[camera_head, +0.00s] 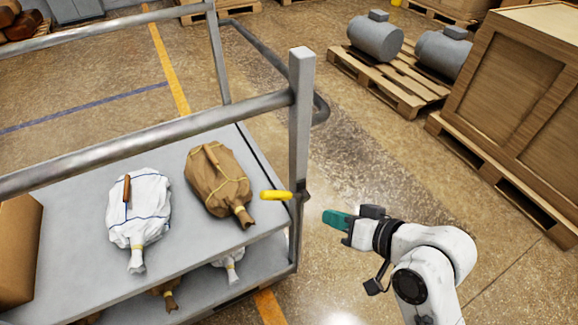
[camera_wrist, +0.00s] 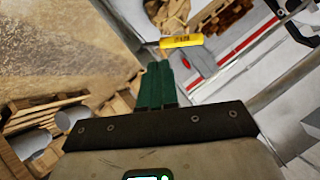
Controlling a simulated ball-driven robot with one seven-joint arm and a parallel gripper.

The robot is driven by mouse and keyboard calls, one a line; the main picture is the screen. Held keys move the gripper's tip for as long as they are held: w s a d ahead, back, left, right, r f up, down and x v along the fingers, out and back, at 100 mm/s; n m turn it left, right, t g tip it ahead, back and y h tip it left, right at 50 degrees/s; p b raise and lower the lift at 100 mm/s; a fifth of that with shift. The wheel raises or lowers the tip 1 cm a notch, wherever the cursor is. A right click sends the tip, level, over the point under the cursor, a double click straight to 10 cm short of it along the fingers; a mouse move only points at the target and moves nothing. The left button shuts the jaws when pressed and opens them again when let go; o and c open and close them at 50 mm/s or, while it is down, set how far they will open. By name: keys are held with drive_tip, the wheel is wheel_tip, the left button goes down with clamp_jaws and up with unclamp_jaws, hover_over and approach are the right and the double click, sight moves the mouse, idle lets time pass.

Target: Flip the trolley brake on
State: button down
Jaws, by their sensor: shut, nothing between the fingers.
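The trolley (camera_head: 299,120) is a grey metal frame with shelves on the left of the head view. Its brake lever (camera_head: 276,195) is a short yellow handle at the corner post, lying roughly level and pointing left from the post. The lever also shows in the wrist view (camera_wrist: 181,41), just beyond the fingertips, with dark lettering. My gripper (camera_head: 330,219), with green fingers, is to the right of the post and apart from the lever. In the wrist view its fingers (camera_wrist: 157,68) are together and hold nothing.
A white bag (camera_head: 140,215) and a brown bag (camera_head: 222,180) lie on the trolley's upper shelf, with a cardboard box (camera_head: 18,245) at left. A large wooden crate (camera_head: 520,85) and a pallet with grey motors (camera_head: 375,40) stand at right. Floor between is clear.

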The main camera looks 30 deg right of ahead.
wheel_tip(320, 180, up, 6)
drive_tip(key=w+t+p, duration=0.1)
drive_tip(key=p, duration=0.1)
hover_over(288, 194)
drive_tip(key=s+d, duration=0.1)
drive_tip(key=s, duration=0.3)
wheel_tip(288, 194, down, 4)
drive_tip(key=shift+w+a+f+p, duration=0.15)
drive_tip(key=shift+w+a+f, duration=0.15)
drive_tip(key=shift+f, duration=0.3)
drive_tip(key=shift+w+a+f+p, duration=0.2)
drive_tip(key=shift+a+f, duration=0.15)
drive_tip(key=shift+f, duration=0.2)
drive_tip(key=shift+w+a+f+p, duration=0.15)
drive_tip(key=shift+w+a+f, duration=0.15)
drive_tip(key=shift+f, duration=0.3)
drive_tip(key=shift+a, duration=0.1)
